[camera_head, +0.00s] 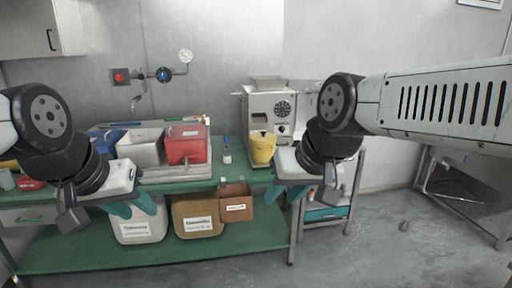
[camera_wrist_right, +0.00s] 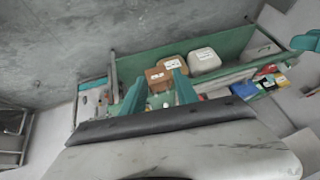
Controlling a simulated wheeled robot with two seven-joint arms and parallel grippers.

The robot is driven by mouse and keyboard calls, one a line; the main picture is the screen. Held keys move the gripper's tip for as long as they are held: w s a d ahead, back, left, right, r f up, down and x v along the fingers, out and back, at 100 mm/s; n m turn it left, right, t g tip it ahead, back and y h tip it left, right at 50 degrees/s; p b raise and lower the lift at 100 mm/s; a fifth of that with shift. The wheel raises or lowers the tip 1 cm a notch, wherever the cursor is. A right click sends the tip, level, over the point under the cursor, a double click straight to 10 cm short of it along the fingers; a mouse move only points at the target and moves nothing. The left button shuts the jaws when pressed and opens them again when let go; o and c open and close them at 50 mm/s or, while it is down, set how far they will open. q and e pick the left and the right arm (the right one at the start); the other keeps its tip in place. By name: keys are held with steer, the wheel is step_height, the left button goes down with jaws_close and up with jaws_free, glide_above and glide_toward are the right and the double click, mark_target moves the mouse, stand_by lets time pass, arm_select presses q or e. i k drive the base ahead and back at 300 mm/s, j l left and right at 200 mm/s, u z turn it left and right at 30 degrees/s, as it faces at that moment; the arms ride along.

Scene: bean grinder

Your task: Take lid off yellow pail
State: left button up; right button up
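A yellow pail (camera_head: 262,150) stands upright on the green table, in front of the grey grinder (camera_head: 270,105). Its top looks covered in yellow, but the lid's edge is too small to make out. My right gripper (camera_head: 284,190) is nearer the camera and lower in the picture than the pail, apart from it. Its teal fingers stand apart and empty, also in the right wrist view (camera_wrist_right: 158,92). I cannot make out the pail in that view. My left gripper (camera_head: 133,206) hangs at the left, in front of the table, with its teal fingers apart and empty.
A red bin (camera_head: 186,145) and a white bin (camera_head: 140,147) stand left of the pail. A small bottle (camera_head: 226,152) stands between the red bin and the pail. Labelled containers, including a brown one (camera_head: 236,203), sit lower down. A side cart (camera_head: 325,212) stands at the right.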

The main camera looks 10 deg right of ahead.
mark_target(261, 137)
steer(key=i+l+z, duration=0.15)
steer(key=i, duration=0.5)
steer(key=i+l+z, duration=0.1)
steer(key=i, duration=0.6)
steer(key=i+l+z, duration=0.15)
steer(key=i, duration=0.5)
